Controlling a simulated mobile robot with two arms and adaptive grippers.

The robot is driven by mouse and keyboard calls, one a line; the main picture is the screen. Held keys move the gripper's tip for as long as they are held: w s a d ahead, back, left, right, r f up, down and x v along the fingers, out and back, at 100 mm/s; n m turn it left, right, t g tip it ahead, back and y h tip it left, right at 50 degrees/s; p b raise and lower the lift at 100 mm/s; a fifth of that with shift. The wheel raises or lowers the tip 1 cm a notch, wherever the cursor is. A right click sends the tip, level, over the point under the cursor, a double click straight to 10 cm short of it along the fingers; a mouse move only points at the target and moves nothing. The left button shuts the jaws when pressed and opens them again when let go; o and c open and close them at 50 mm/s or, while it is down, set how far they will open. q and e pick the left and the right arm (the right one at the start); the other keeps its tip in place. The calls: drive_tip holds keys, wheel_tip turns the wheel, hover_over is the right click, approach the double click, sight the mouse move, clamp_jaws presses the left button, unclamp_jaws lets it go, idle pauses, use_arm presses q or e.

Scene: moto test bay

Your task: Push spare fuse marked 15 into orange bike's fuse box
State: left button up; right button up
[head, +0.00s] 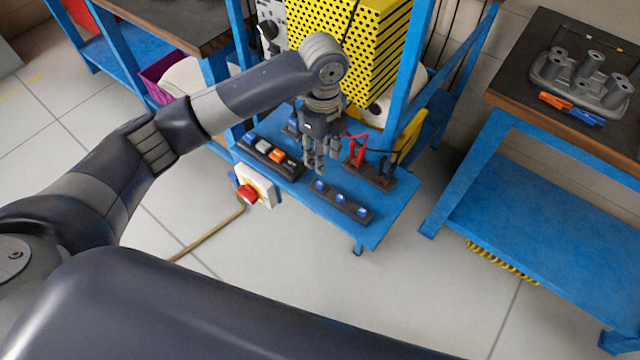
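My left gripper (315,162) points down over the blue shelf (380,220) of a test stand, between two dark strips. Its fingers are small here and look close together; I cannot tell whether they are open or shut, or whether they hold anything. No orange bike shows. I cannot make out a fuse marked 15 or a fuse box, and no markings are readable. My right gripper is not in view.
The shelf bears a strip of coloured switches (268,154), a strip with blue buttons (342,202) and a red clamp (357,149). A red button box (252,190) is at its front left. A yellow perforated housing (370,40) stands behind. A workbench (510,75) is at right.

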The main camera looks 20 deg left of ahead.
use_arm(q)
hover_over(321, 184)
drive_tip(key=shift+w+d+f, duration=0.1)
drive_tip(key=shift+f, duration=2.55)
drive_tip(key=shift+f+p, duration=0.7)
drive_tip(key=shift+f, duration=1.9)
drive_tip(key=shift+c, duration=0.5)
drive_tip(key=c, duration=0.7)
